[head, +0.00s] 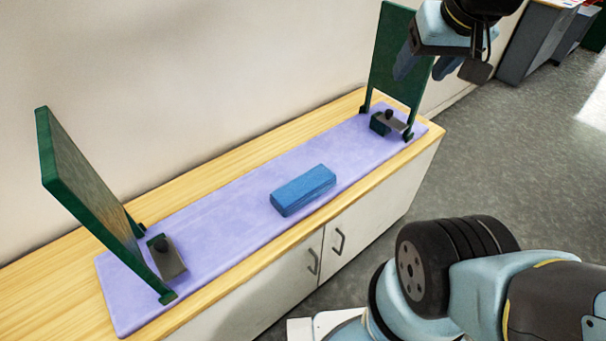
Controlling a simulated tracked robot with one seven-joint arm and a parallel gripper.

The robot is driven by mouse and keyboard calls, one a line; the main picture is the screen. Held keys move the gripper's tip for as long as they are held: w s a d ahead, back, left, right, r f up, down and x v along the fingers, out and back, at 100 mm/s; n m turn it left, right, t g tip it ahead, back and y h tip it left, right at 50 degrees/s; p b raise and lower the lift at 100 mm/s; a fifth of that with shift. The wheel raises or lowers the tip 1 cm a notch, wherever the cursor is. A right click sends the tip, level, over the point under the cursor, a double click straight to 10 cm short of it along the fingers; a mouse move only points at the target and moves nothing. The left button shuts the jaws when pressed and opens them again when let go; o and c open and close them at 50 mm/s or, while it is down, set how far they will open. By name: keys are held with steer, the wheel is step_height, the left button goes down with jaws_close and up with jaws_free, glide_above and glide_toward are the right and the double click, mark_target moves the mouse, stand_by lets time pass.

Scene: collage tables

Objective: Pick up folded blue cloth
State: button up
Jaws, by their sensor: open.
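The folded blue cloth (303,190) is a small, thick rectangular bundle. It lies flat near the middle of a purple mat (215,225) on a wooden-topped cabinet (38,282). My gripper (425,68) is at the top right of the head view, raised near the far end of the cabinet. It is open, with nothing seen between its fingers, and well apart from the cloth. The cloth is fully in view.
A green upright panel (90,190) stands at the mat's left end and another green panel (388,50) at its far right end. Small dark fittings (166,257) sit by their feet. The mat around the cloth is clear. A wall (200,80) runs behind the cabinet.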

steer(key=o, duration=0.6)
steer(key=w+a+y, duration=0.1)
steer(key=w+a, duration=0.2)
steer(key=w+a+y, duration=0.1)
steer(key=w+a, duration=0.2)
steer(key=w+a+t+y, duration=0.1)
steer(key=w+a, duration=0.2)
steer(key=shift+w+a+f, duration=0.3)
steer(key=shift+w+a, duration=0.05)
steer(key=shift+o, duration=0.5)
steer(key=w+a+f+m+t+y, duration=0.1)
steer(key=w+a, duration=0.5)
steer(key=a, duration=0.1)
steer(key=shift+w+a+f+m, duration=0.15)
steer(key=shift+w+f+m, duration=0.1)
steer(key=shift+f+m, duration=0.15)
steer(key=w+a+f+m+t, duration=0.1)
steer(key=w+a+f+m, duration=0.3)
steer(key=w+a+f, duration=0.5)
steer(key=m+g+h, duration=0.2)
steer(key=m+h, duration=0.3)
steer(key=h, duration=1)
glide_toward(301, 185)
steer(key=x, duration=0.4)
steer(key=shift+d+f, duration=0.15)
steer(key=shift+f, duration=0.05)
steer(key=shift+x, duration=2.65)
